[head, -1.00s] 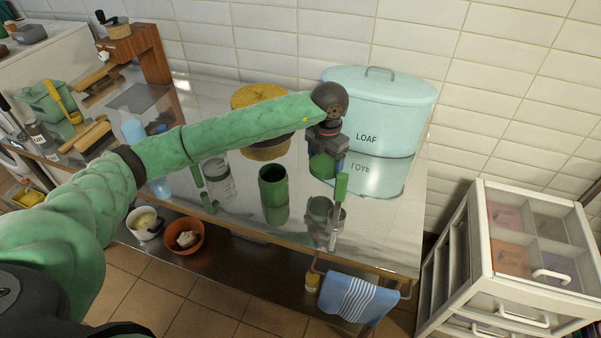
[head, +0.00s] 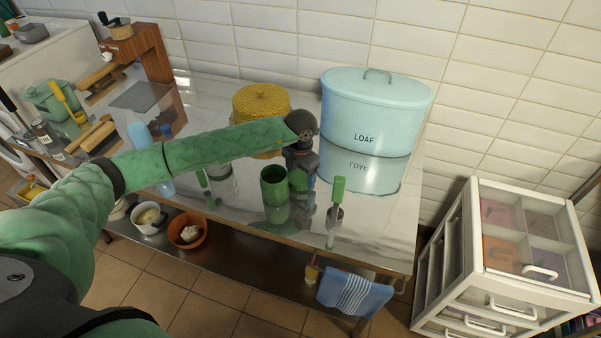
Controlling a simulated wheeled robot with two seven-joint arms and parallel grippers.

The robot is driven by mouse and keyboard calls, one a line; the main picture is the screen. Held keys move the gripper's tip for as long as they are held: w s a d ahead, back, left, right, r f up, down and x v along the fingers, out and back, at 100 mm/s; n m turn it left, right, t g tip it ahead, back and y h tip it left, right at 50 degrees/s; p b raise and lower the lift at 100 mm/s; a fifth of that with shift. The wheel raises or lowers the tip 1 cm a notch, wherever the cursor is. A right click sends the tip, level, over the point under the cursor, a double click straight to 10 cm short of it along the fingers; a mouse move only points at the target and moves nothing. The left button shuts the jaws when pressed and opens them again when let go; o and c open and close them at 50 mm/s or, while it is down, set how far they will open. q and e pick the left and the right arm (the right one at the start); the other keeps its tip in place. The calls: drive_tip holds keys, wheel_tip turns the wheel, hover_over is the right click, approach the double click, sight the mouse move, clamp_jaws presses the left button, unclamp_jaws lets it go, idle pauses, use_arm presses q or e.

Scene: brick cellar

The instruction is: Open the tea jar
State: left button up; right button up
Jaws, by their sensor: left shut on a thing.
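The tea jar (head: 273,190) is a dark green cylinder standing upright on the shiny worktop, its top uncovered and its mouth dark. My left gripper (head: 300,176) is just to the right of the jar, pointing down. It is shut on a green lid (head: 298,182), which shows partly below and behind the fingers. The lid is off the jar's mouth, beside its upper part. I cannot tell whether it touches the jar or the worktop. My right gripper is not in view.
A green-handled tool (head: 338,190) stands in a small container right of the gripper. Behind are a pale blue LOAF bin (head: 372,110) and a yellow woven basket (head: 258,103). A glass jar (head: 222,180) stands left. Some worktop at front right is clear (head: 385,235).

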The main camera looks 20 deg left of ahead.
use_arm(q)
drive_tip(key=shift+f, duration=0.35)
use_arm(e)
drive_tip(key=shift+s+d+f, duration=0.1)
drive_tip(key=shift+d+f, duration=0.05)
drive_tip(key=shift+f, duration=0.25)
use_arm(q)
drive_tip(key=shift+f, duration=0.15)
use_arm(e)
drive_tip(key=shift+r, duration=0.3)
use_arm(q)
drive_tip(key=o, duration=1.1)
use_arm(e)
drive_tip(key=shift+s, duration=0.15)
use_arm(q)
drive_tip(key=shift+r, duration=0.25)
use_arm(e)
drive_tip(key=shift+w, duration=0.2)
